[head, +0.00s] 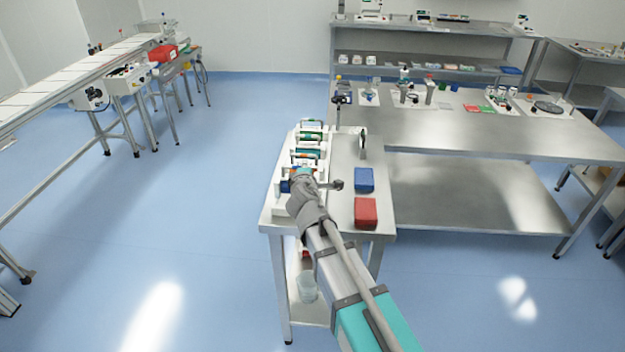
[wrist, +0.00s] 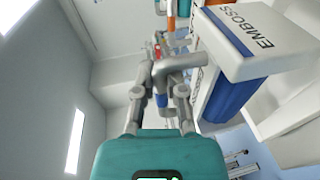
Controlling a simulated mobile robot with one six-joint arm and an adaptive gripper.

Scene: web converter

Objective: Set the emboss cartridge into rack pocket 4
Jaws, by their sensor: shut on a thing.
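In the wrist view, a white block labelled EMBOSS with blue below it, the emboss cartridge (wrist: 232,62), is on the right. My gripper (wrist: 160,72) is closed around a grey bar that reaches to the cartridge's side. In the head view, my gripper (head: 301,178) is over the near part of the white rack (head: 281,208), and a bit of the blue cartridge (head: 285,187) shows to its left. My gripper hides most of the cartridge and the pocket under it. I cannot tell whether the cartridge is seated or above the rack.
Several cartridges (head: 311,137) fill the rack's farther pockets. A blue block (head: 364,180) and a red block (head: 366,212) lie on the small table (head: 338,207) to the right. A dark upright fixture (head: 362,143) stands behind them. A long steel bench (head: 450,130) adjoins on the right.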

